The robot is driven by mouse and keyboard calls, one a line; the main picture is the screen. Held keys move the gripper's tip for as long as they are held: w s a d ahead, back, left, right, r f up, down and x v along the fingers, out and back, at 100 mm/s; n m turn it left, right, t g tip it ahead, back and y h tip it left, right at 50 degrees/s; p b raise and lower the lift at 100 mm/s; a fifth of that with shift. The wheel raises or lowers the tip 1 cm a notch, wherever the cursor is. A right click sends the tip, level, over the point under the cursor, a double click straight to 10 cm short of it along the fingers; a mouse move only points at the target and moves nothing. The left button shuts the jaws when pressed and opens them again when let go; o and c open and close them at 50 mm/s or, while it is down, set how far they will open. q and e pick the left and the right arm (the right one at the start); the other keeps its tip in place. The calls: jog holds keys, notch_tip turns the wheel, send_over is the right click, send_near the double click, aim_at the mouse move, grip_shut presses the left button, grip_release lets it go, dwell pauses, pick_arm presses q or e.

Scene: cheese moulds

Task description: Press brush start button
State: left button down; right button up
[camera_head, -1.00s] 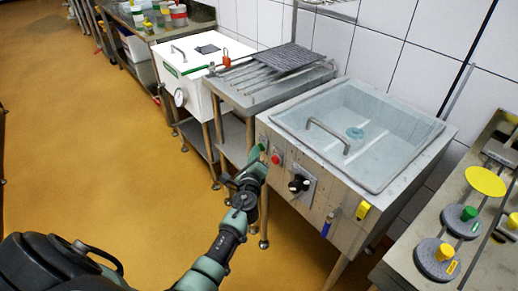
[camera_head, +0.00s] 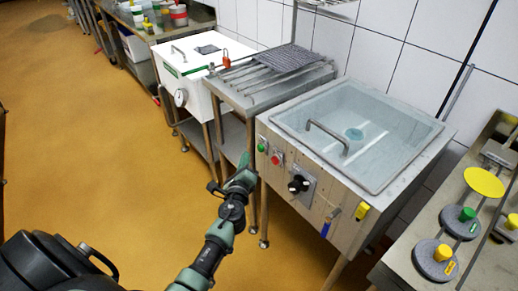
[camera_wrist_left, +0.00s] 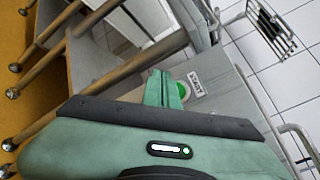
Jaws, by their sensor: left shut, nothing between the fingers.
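The green start button (camera_head: 261,147) sits on the front panel of the steel washing unit (camera_head: 330,205), at its upper left. A red button (camera_head: 276,159) and a black rotary knob (camera_head: 298,184) are to its right. My left gripper (camera_head: 245,160) is shut and empty, a little left of and below the green button in the head view, apart from it. In the left wrist view, the shut fingers (camera_wrist_left: 163,88) point at the panel, and the green button (camera_wrist_left: 182,89) shows partly behind them, next to a white label (camera_wrist_left: 197,82). My right gripper is not in view.
The unit has a clear lid (camera_head: 375,155) with a metal handle. A steel rack table (camera_head: 275,80) and a white box with a gauge (camera_head: 185,60) stand to the left. A bench with grey discs (camera_head: 432,262) is at the right. The yellow floor in front is clear.

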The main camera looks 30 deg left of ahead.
pick_arm(q)
jog(key=shift+s+a, duration=0.25)
jog(key=shift+s, duration=0.35)
jog(key=shift+s+a, duration=0.25)
jog(key=shift+s, duration=0.35)
jog(key=s+d+f+n+g+h, duration=0.25)
jog(key=s+f, duration=0.35)
jog(key=f, duration=0.5)
jog(key=s+d+f+n+g+h, duration=0.1)
jog(key=s+d+f+n+g, duration=0.4)
jog(key=f, duration=0.6)
jog(key=s+d+f+n+h, duration=0.1)
jog(key=s+f+n, duration=0.1)
jog(key=s+f, duration=0.7)
jog(key=s+d+f+n+g, duration=0.1)
jog(key=s+f, duration=0.4)
jog(key=s, duration=0.5)
jog(key=s+d+f+n+g+h, duration=0.1)
jog(key=s+f+n+g, duration=0.3)
jog(key=s, duration=0.6)
jog(key=s+d+f+n+g+h, duration=0.1)
jog(key=s+d+f+n+g, duration=0.1)
jog(key=s+f, duration=0.4)
jog(key=s+d+n, duration=0.1)
jog(key=s+n, duration=0.1)
jog(key=s, duration=0.2)
jog(key=shift+s+d+f+n, duration=0.2)
jog(key=shift+f+n, duration=0.05)
jog(key=shift+n, duration=0.1)
jog(key=shift+w, duration=0.1)
